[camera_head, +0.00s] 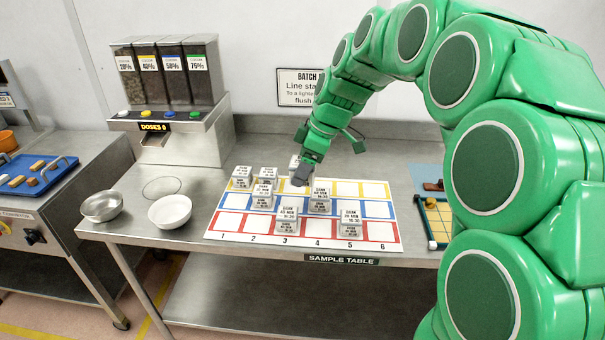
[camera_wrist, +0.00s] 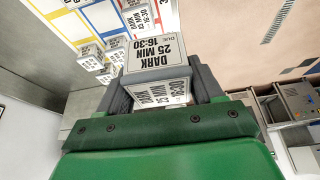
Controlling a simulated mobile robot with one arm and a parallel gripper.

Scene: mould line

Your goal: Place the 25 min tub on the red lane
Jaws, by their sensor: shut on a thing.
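My gripper (camera_head: 301,174) is shut on a pale tub, which shows between the fingers in the wrist view (camera_wrist: 155,56) with the label "DARK 25 MIN, due 16:30". In the head view the held tub (camera_head: 294,162) is mostly hidden by the gripper, near the back of the lane sheet around column 3. I cannot tell its height above the sheet. The lane sheet has a yellow lane (camera_head: 345,188) at the back, a blue lane (camera_head: 377,209) in the middle and a red lane (camera_head: 381,232) at the front. Red cells 1, 2, 4 and 6 look empty.
Other labelled tubs stand on the sheet: one in red column 3 (camera_head: 288,220), one in red column 5 (camera_head: 350,220), one in blue column 4 (camera_head: 320,198), and several at the left. Bowls (camera_head: 170,211) and a dispenser (camera_head: 175,95) stand left.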

